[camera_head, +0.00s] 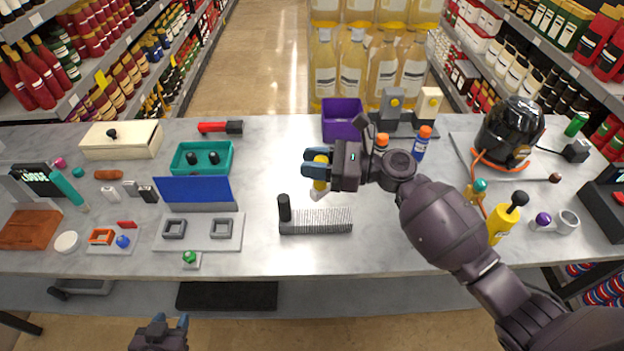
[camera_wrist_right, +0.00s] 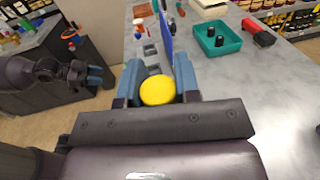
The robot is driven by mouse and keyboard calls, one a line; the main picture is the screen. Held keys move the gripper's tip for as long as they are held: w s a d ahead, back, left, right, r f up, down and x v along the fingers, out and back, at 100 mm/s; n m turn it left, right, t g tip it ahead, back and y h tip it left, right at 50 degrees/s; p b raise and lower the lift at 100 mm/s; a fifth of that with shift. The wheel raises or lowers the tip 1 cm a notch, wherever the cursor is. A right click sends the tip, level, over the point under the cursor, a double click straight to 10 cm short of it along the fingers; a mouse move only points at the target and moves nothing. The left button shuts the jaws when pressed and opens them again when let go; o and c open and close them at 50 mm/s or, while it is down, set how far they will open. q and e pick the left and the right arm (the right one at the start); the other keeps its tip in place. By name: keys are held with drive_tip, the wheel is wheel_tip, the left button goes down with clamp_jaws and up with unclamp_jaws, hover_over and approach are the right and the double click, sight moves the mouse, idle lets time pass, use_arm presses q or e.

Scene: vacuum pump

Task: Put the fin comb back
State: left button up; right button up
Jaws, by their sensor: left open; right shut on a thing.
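My right gripper (camera_head: 316,172) is shut on a yellow-handled tool (camera_head: 320,186), which looks like the fin comb. It is held upright above the table, with a pale lower end pointing down just over the back of a grey finned block (camera_head: 325,221). The fingers hide part of the tool. In the right wrist view, the round yellow end (camera_wrist_right: 157,91) sits between the blue fingertips. The finned block has a black post (camera_head: 284,208) at its left end. My left gripper (camera_head: 160,334) is open and empty, low in front of the table's front edge.
Left of the finned block are a grey plate (camera_head: 198,244) with two square frames, a blue panel (camera_head: 195,191) and a teal tray (camera_head: 226,160). A purple bin (camera_head: 342,125) stands behind my right gripper. Orange-capped bottles, a yellow bottle (camera_head: 499,224) and a black pump (camera_head: 510,133) are right.

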drive_tip(key=d+m+t+h, duration=0.1)
drive_tip(key=t, duration=0.1)
drive_tip(key=d+r+m+t+h, duration=0.1)
drive_tip(key=m+t, duration=0.1)
drive_tip(key=d+r+m+t, duration=0.1)
drive_tip(key=t, duration=0.1)
drive_tip(key=shift+w+d+m+t+h+b, duration=0.2)
drive_tip(key=shift+d+m+t+h+b, duration=0.1)
drive_tip(key=shift+h+b, duration=0.1)
